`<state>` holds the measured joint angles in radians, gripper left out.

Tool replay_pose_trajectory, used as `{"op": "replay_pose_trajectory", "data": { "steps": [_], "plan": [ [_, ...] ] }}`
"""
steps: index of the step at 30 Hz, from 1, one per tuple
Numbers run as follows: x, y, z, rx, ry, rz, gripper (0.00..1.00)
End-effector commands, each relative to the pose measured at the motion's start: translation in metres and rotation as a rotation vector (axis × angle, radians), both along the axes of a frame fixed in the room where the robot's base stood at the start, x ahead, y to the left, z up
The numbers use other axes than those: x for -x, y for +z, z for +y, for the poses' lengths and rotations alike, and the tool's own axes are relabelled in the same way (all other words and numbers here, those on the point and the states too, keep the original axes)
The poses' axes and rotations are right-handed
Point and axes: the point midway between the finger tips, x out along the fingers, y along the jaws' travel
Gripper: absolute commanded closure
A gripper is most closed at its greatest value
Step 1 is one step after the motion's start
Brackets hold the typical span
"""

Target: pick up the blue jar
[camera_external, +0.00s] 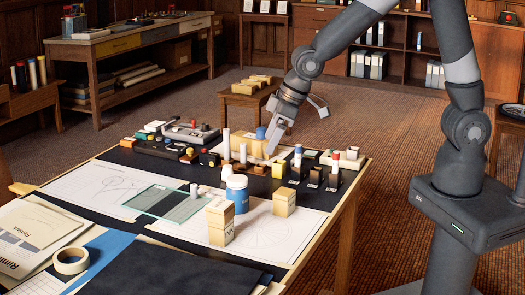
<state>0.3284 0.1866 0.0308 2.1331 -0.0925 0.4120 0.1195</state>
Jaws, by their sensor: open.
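The blue jar (237,198) has a white lid and a pale label. It stands upright on the drafting table (345,196), front of centre, between two pale wooden blocks and a small white cylinder. My gripper (270,152) is over the back part of the table, among the small items there, behind and to the right of the jar and apart from it. Its jaws are open; the fingertips are small and partly lost among the items.
Tan blocks (221,222) and (284,202) stand close to the jar. Several small bottles and boxes crowd the table's back edge, with a black case (190,132). A tape roll (70,261) lies front left. The dark mat (170,265) in front is clear.

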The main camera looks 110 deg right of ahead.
Motion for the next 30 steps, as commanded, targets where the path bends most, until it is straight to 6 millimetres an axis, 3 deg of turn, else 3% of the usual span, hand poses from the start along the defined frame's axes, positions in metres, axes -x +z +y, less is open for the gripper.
{"op": "replay_pose_trajectory", "data": {
  "steps": [3, 9, 24, 30],
  "plan": [
    [-0.016, -0.036, -0.024, -0.011, -0.037, 0.012, 0.2],
    [-0.03, -0.072, -0.047, -0.019, -0.07, 0.013, 0.2],
    [-0.05, -0.125, -0.06, -0.021, -0.078, 0.014, 0.2],
    [-0.054, -0.133, -0.062, -0.021, -0.078, 0.013, 0.2]
  ]
}}
